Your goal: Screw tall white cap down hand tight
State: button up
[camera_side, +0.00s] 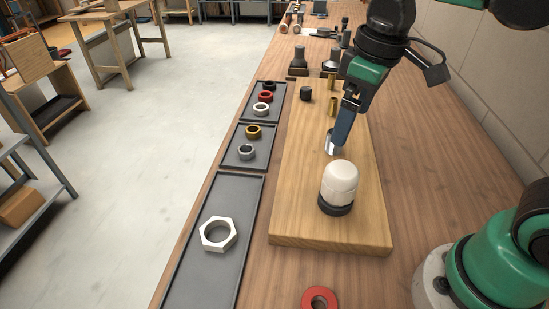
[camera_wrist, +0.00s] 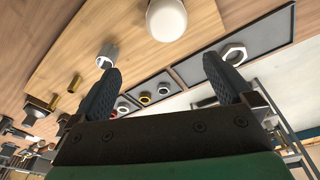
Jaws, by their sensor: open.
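The tall white cap (camera_side: 339,178) stands upright on a black collar (camera_side: 335,206) near the front of the wooden board. In the wrist view the white cap (camera_wrist: 167,18) shows at the top edge, cut off by the frame, beyond my fingertips. My gripper (camera_side: 341,136) is above the board, behind the cap in the side view, and apart from it. In the wrist view my gripper (camera_wrist: 161,67) has its two dark fingers wide apart with nothing between them. The cap's thread is hidden.
A chrome fitting (camera_side: 329,143) stands on the board (camera_side: 285,225) close to my gripper, with brass fittings (camera_side: 332,105) farther back. Trays at left hold a white hex nut (camera_side: 217,234) and several coloured rings. A red ring (camera_side: 319,298) lies at the front.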

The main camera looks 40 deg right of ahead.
aim_at(343, 168)
jog(key=shift+s+a+r+n+g, duration=0.15)
jog(key=shift+s+a+n+g, duration=0.1)
jog(key=shift+a+n+g, duration=0.45)
jog(key=f, duration=0.5)
jog(key=shift+d+f, duration=0.3)
jog(key=shift+f, duration=3.15)
jog(key=c, duration=1.2)
jog(key=shift+o, duration=0.2)
jog(key=m, duration=0.4)
jog(key=shift+s+m, duration=0.1)
jog(key=shift+m, duration=0.3)
jog(key=m, duration=0.3)
jog(key=shift+f+m, duration=0.15)
jog(key=shift+m, duration=0.25)
jog(key=m, duration=0.9)
jog(key=shift+f+m, duration=0.15)
jog(key=shift+m, duration=0.25)
